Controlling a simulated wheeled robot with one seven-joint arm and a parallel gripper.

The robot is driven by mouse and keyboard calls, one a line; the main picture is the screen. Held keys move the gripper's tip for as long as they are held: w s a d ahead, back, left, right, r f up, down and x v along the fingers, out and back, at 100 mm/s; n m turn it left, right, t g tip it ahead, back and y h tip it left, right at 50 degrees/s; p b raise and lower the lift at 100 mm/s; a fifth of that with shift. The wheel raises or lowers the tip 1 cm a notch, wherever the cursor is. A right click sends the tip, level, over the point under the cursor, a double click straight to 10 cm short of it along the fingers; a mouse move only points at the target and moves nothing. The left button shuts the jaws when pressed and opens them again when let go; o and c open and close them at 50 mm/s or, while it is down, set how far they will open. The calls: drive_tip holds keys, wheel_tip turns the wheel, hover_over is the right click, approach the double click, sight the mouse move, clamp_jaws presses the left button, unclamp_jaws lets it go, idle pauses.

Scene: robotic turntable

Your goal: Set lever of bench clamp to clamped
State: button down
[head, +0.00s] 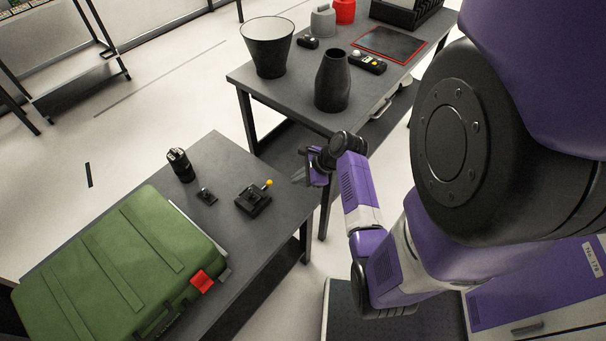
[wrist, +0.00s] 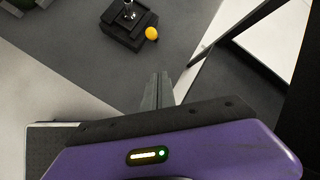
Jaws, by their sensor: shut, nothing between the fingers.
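The bench clamp (head: 252,199) is a small black device on the near grey bench, with a lever ending in a yellow knob (head: 268,183) that points to the upper right. In the wrist view the clamp (wrist: 128,27) is at the top, with its yellow knob (wrist: 151,33) on its right side. My gripper (head: 298,176) is beyond the clamp to the right, near the bench's right edge, apart from the lever. In the wrist view my gripper's fingers (wrist: 158,80) are together and empty, below the knob. Whether the lever is clamped cannot be told.
On the same bench (head: 225,150) are a green case (head: 115,260) with a red latch, a black cylinder (head: 179,164) and a small black switch-like part (head: 206,196). A second bench behind carries a black bucket (head: 267,50), a dark vase (head: 332,85) and a red-edged mat (head: 390,44).

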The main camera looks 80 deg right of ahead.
sight(267, 186)
drive_tip(key=x, duration=0.3)
drive_tip(key=shift+w+f, duration=0.1)
drive_tip(key=shift+f, duration=0.15)
drive_tip(key=shift+w+a+r, duration=0.15)
drive_tip(key=shift+w+r, duration=0.05)
drive_tip(key=shift+w, duration=0.35)
drive_tip(key=shift+w+a+r, duration=0.15)
drive_tip(key=shift+w+r, duration=0.05)
drive_tip(key=shift+w, duration=0.35)
drive_tip(key=shift+w+a+r+p, duration=0.1)
drive_tip(key=shift+w+p, duration=0.1)
drive_tip(key=shift+w, duration=0.2)
drive_tip(key=shift+w+a+r+p, duration=0.1)
drive_tip(key=shift+w+p, duration=0.1)
drive_tip(key=shift+w, duration=0.2)
drive_tip(key=shift+r, duration=0.1)
